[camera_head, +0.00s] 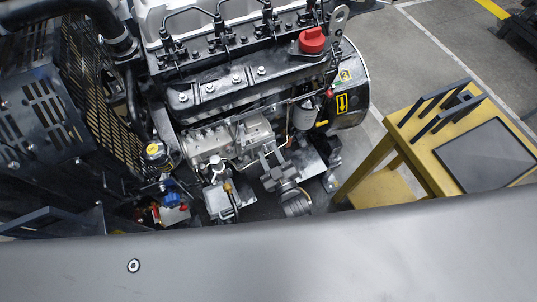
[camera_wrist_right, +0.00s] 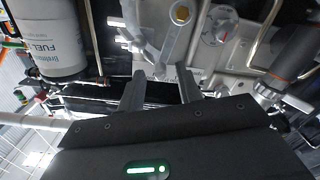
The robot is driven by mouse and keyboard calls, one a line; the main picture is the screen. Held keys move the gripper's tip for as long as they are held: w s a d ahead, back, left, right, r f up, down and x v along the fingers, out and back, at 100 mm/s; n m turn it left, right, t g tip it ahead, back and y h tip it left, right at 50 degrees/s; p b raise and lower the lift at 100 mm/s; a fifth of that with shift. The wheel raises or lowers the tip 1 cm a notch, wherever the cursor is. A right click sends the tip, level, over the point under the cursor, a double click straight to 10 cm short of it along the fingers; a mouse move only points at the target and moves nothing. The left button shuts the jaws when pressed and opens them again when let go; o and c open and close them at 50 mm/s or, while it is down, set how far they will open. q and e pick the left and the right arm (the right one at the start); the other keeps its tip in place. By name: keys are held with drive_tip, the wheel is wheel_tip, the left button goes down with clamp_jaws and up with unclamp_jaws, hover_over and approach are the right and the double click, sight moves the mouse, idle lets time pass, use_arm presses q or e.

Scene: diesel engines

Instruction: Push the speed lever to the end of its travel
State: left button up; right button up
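My right gripper (camera_head: 268,158) is low on the near side of the engine, beside the silver pump housing (camera_head: 228,140). In the right wrist view its two dark fingers (camera_wrist_right: 160,72) stand apart with a gap between them and hold nothing. A grey rod-like part with a brass-coloured bolt end (camera_wrist_right: 180,15) lies just beyond the fingertips; I cannot tell whether they touch it. I cannot tell for sure which part is the speed lever, and the gripper may hide it in the head view. My left gripper is not in view.
A white fuel filter (camera_wrist_right: 48,38) stands left of the fingers, and a dark hose (camera_wrist_right: 292,58) is at right. The engine (camera_head: 235,75) has a red cap (camera_head: 312,40). A black grille (camera_head: 105,100) bounds the left.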

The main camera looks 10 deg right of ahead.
drive_tip(key=b+v, duration=0.1)
drive_tip(key=v, duration=1)
drive_tip(key=shift+b, duration=0.35)
drive_tip(key=shift+w, duration=0.1)
drive_tip(key=shift+c, duration=0.2)
